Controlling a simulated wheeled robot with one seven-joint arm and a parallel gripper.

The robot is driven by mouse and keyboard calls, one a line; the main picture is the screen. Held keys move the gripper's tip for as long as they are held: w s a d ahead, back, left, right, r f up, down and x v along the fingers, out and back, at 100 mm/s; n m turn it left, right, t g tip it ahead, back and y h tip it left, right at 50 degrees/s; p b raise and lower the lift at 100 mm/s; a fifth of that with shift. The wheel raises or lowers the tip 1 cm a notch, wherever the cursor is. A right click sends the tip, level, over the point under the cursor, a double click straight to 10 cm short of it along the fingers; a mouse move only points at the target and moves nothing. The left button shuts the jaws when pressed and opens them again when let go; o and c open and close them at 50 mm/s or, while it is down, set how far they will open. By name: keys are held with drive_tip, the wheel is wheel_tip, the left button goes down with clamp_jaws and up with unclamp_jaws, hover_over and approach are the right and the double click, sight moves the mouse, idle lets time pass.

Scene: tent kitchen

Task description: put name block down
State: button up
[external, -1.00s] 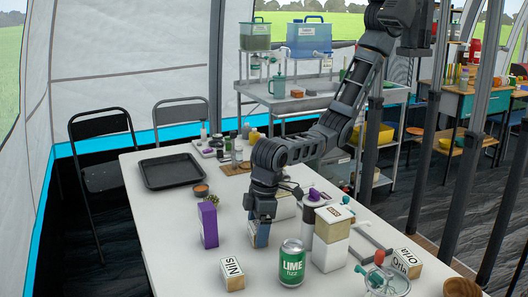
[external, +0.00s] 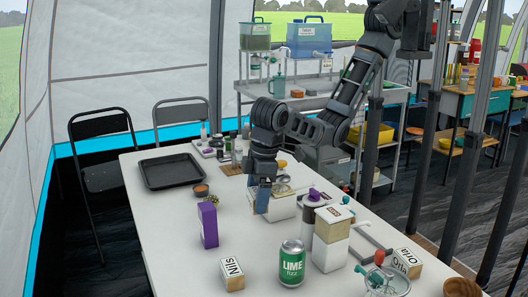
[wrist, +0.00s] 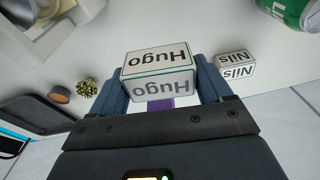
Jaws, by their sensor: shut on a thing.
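My gripper (external: 261,190) is shut on the Hugo name block, and both stand above the white table (external: 180,265). In the wrist view, the white Hugo block (wrist: 160,72) sits between the two blue fingers, its lettering upside down. In the external view the block is mostly hidden by the fingers. The Nils name block (external: 232,274) rests on the table near the front; it also shows in the wrist view (wrist: 233,64). The Orla name block (external: 405,263) stands at the right side of the table.
A purple box (external: 208,225) stands left of my gripper. A green lime can (external: 292,263) and a tall white-and-tan carton (external: 331,240) stand to the right. The table's left front is clear.

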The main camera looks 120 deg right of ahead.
drive_tip(key=w+d+m+b, duration=0.2)
drive_tip(key=w+d+b, duration=0.15)
drive_tip(key=d, duration=1.15)
drive_tip(key=w+d+m+b, duration=0.15)
drive_tip(key=w+d, duration=0.35)
drive_tip(key=d, duration=0.9)
drive_tip(key=s+d+r+m+b, duration=0.1)
drive_tip(key=s+d+m+b, duration=0.2)
drive_tip(key=d, duration=1.3)
drive_tip(key=s+d+m+b, duration=0.1)
drive_tip(key=s+d+b, duration=0.3)
drive_tip(key=d, duration=1.2)
drive_tip(key=p, duration=0.1)
hover_over(174, 167)
drive_tip(key=shift+n+g+h, duration=0.25)
drive_tip(key=shift+g+h, duration=0.05)
drive_tip(key=shift+h, duration=0.1)
drive_tip(key=f, duration=0.6)
drive_tip(key=shift+s+a+f, duration=0.2)
drive_tip(key=shift+s+f, duration=0.05)
drive_tip(key=shift+s, duration=0.05)
drive_tip(key=shift+f, duration=1.95)
drive_tip(key=shift+f, duration=0.2)
